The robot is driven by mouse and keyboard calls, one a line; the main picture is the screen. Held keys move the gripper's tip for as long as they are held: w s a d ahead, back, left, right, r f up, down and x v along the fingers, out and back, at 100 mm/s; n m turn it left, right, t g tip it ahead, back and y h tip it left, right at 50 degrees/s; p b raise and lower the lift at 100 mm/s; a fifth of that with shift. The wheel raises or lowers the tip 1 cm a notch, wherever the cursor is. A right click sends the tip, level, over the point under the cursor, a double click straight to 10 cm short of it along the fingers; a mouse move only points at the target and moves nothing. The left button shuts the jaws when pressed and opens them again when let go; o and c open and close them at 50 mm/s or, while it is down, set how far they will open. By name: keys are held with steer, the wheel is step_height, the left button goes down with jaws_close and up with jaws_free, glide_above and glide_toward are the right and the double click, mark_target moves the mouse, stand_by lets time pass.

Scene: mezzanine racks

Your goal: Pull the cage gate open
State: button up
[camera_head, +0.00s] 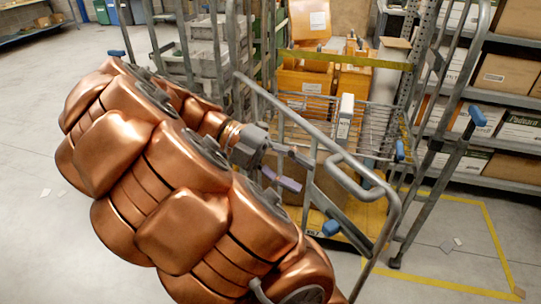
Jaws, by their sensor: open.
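A grey tubular frame with bars, which looks like the cage gate (378,184), slants across the middle of the view from upper left to lower right. A bent loop of tube sits near its right end. My gripper (298,172) is at the end of my copper arm, beside the frame's bars. Its jaws are open, and one finger shows a pale purple pad. I cannot tell whether a bar lies between the fingers or whether they touch it. My arm hides the frame's lower left part.
Behind the frame are orange bins (303,80), a wire basket (375,128) and cardboard boxes. A shelf rack (505,98) with cartons stands at right. A blue-capped post (440,180) stands nearby. Yellow tape (490,235) marks the floor; open floor lies at left and lower right.

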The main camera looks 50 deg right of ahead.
steer(key=shift+f+p+v, duration=0.2)
steer(key=shift+p+v, duration=1)
steer(key=shift+p, duration=0.45)
steer(key=shift+f+p+v, duration=0.25)
steer(key=shift+p+v, duration=0.95)
steer(key=shift+p, duration=0.45)
steer(key=shift+w+a, duration=0.15)
